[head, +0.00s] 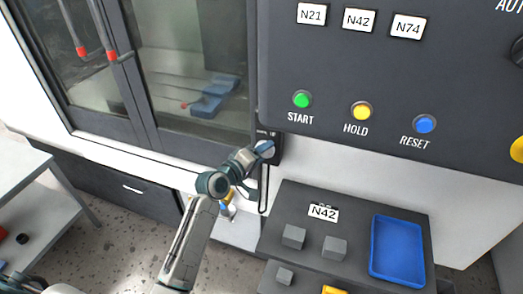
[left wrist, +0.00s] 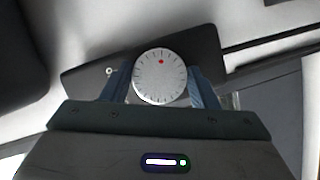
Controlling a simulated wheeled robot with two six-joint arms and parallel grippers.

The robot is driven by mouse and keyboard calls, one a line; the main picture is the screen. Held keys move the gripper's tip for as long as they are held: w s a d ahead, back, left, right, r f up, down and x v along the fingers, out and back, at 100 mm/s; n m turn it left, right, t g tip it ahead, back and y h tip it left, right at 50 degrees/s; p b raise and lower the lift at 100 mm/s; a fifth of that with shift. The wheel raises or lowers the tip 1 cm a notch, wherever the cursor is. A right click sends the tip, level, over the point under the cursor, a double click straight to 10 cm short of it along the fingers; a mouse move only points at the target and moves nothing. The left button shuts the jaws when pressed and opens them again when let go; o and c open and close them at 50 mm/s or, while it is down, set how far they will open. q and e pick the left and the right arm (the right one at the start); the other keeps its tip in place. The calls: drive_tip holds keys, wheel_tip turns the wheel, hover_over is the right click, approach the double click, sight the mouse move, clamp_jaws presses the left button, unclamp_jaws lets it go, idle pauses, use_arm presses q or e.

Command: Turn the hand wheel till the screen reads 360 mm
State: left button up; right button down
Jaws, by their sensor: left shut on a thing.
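The hand wheel (left wrist: 161,77) is a round white dial with tick marks and a red dot near its top, slightly right of centre. It sits on a dark hand-held box (left wrist: 205,50). My left gripper (head: 264,149) is shut on the wheel, with one blue finger on each side of it in the left wrist view. In the head view the gripper largely hides the wheel, and the box (head: 277,145) shows beside it under the control panel. I cannot read any millimetre value on a screen. My right gripper is not in view.
The dark control panel (head: 350,75) with START, HOLD and RESET buttons overhangs above right. A glass machine door (head: 190,60) is behind. A black cable loop (head: 263,190) hangs below the box. A dark stand with grey blocks (head: 293,237) and a blue tray (head: 427,250) is at lower right.

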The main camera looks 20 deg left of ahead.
use_arm(q)
drive_tip(key=shift+f+m, duration=0.1)
drive_tip(key=shift+m, duration=0.2)
idle(0.4)
drive_tip(key=o, duration=0.9)
drive_tip(key=shift+o, duration=0.2)
drive_tip(key=shift+s, duration=0.15)
drive_tip(key=b+v, duration=0.2)
drive_tip(key=v, duration=0.8)
drive_tip(key=shift+s+r+b, duration=0.25)
drive_tip(key=shift+b, duration=0.15)
